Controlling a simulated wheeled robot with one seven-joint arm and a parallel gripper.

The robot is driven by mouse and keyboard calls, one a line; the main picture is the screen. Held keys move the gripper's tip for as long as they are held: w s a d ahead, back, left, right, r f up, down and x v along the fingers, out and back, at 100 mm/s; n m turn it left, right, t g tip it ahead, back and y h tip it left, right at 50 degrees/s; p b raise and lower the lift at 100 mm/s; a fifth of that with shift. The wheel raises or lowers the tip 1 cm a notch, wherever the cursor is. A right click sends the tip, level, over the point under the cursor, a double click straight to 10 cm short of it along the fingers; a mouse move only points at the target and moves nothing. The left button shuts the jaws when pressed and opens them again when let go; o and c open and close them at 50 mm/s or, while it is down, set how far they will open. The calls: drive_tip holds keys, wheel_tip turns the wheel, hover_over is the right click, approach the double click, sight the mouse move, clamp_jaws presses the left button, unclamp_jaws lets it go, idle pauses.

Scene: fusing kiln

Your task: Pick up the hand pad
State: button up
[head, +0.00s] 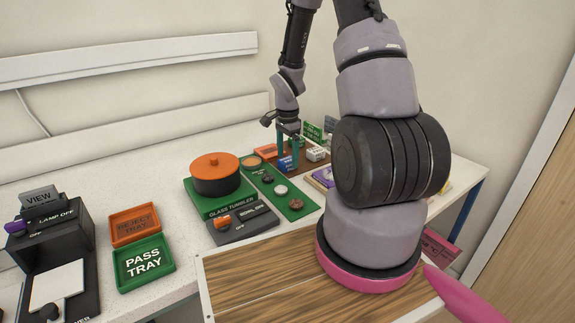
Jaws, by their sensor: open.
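An orange block (266,152) lies just left of the fingers, and a white block (316,154) lies to the right. No label reads as hand pad, so I cannot tell which piece it is. My arm hides part of the bench to the right.
A green strip (262,187) with several small discs lies in front of the gripper. An orange-lidded pot (215,174) stands left of it. Small green signs (313,132) stand behind. A purple tray (324,177) is partly hidden. The pass tray (144,263) and reject tray (134,224) lie left.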

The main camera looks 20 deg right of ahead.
sight(287, 160)
wheel_tip(287, 160, down, 2)
drive_tip(key=shift+f, duration=0.1)
drive_tip(key=c, duration=1.4)
drive_tip(key=shift+c, duration=0.2)
wheel_tip(287, 160, up, 10)
drive_tip(key=shift+r, duration=0.1)
